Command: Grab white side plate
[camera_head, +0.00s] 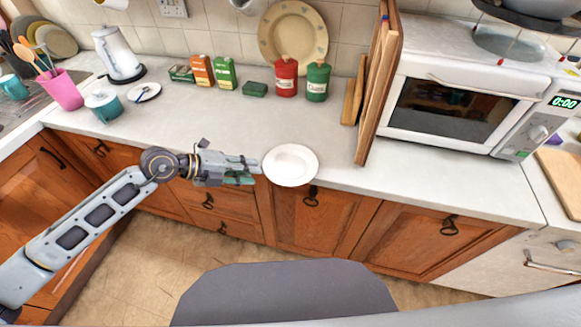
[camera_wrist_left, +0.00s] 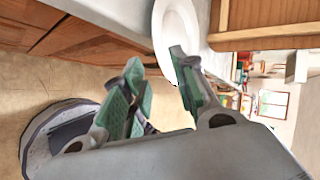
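The white side plate (camera_head: 291,165) lies at the front edge of the countertop, and its near rim seems to reach past the edge. It also shows at the top of the left wrist view (camera_wrist_left: 178,28). My left gripper (camera_head: 252,170) is just left of the plate in the head view, with its fingers pointing at the rim. In the left wrist view my left gripper (camera_wrist_left: 160,66) has its green-padded fingers apart with nothing held between them. One finger overlaps the plate's rim in that view; I cannot tell whether it touches. My right gripper is not in view.
Wooden boards (camera_head: 378,85) and a white microwave (camera_head: 455,100) stand to the plate's right. Red (camera_head: 286,78) and green (camera_head: 318,82) canisters and a large beige plate (camera_head: 293,30) stand behind. The counter around the plate is clear. Wooden cabinets (camera_head: 310,220) are below.

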